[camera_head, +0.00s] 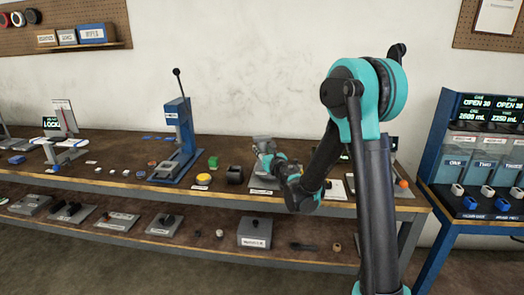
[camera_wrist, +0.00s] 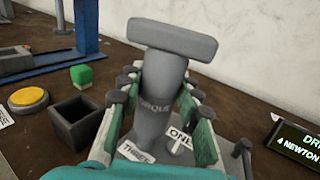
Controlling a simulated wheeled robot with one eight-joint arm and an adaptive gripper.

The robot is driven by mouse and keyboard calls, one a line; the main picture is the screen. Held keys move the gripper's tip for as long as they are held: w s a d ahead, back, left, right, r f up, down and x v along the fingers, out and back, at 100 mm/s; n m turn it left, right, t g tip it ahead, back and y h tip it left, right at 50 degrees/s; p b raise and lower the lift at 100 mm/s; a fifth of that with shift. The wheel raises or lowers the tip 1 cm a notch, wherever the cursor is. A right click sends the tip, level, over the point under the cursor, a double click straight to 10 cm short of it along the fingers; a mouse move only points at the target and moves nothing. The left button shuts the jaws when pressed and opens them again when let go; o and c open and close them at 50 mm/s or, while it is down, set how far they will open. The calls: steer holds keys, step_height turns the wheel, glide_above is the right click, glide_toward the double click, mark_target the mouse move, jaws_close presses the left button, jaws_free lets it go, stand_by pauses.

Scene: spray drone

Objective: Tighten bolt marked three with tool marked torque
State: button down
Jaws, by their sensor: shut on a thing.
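The torque tool (camera_wrist: 168,75) is a grey T-shaped driver with "TORQUE" on its shaft. My gripper (camera_wrist: 162,108) is shut on that shaft, a finger on each side, with the crossbar towards the top of the wrist view. Below it lies a grey plate (camera_wrist: 222,166) with tags reading "THREE" (camera_wrist: 137,152) and "ONE" (camera_wrist: 180,140). The tool's lower end is close to these tags. Bolt three itself is not clearly visible, and I cannot tell whether the tool touches it. In the head view my gripper (camera_head: 268,160) is over the workbench (camera_head: 120,178), partly hidden by my arm.
A dark open box (camera_wrist: 82,118), a yellow button (camera_wrist: 28,98) and a green block (camera_wrist: 82,75) stand left of the plate. A display (camera_wrist: 297,145) reading "4 NEWTON" stands at right. A blue press (camera_head: 175,145) stands further left. A blue dispenser rack (camera_head: 480,150) is at far right.

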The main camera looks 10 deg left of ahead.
mark_target(262, 136)
steer(key=shift+r, duration=3.45)
